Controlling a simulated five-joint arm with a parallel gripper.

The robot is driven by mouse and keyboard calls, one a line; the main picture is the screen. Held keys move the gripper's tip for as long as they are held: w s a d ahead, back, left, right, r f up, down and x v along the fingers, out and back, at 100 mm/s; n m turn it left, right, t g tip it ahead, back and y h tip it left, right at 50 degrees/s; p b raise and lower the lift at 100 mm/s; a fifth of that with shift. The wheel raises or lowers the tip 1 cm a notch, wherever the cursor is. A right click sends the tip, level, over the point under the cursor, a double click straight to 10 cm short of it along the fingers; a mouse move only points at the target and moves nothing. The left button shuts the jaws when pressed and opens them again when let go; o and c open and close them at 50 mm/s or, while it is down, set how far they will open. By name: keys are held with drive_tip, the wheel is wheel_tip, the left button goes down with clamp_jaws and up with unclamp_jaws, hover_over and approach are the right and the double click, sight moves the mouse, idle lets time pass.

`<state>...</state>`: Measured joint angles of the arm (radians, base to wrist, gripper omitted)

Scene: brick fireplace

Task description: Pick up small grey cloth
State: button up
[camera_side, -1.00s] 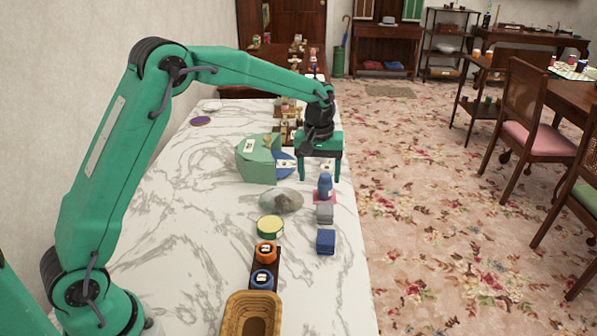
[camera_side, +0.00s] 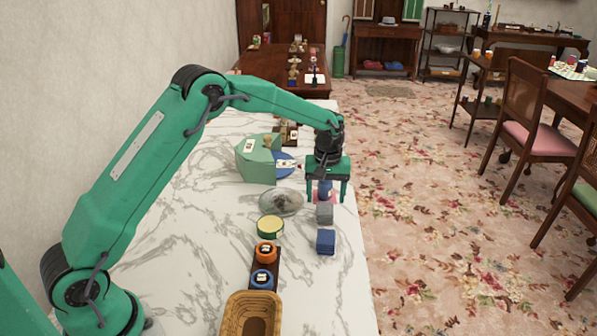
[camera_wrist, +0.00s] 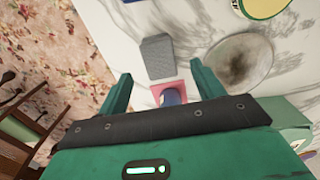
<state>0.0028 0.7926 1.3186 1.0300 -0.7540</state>
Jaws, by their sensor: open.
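The small grey cloth (camera_side: 324,213) looks like a folded grey block on the marble counter, between a blue item on a pink square and a dark blue block. In the wrist view the grey cloth (camera_wrist: 158,57) lies just ahead of the gap between my fingers, apart from them. My gripper (camera_side: 326,197) is open and points down over the blue item, slightly behind the cloth in the side view. In the wrist view my gripper (camera_wrist: 161,72) has its two fingers wide apart, with the pink square and blue item between them.
A glass-like dish (camera_side: 281,203) lies left of the cloth, and a dark blue block (camera_side: 326,243) sits in front. The counter's right edge is close to the cloth.

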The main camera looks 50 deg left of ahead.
sight(325, 208)
drive_tip(key=shift+f, duration=0.1)
drive_tip(key=shift+f, duration=2.55)
drive_tip(key=c, duration=1)
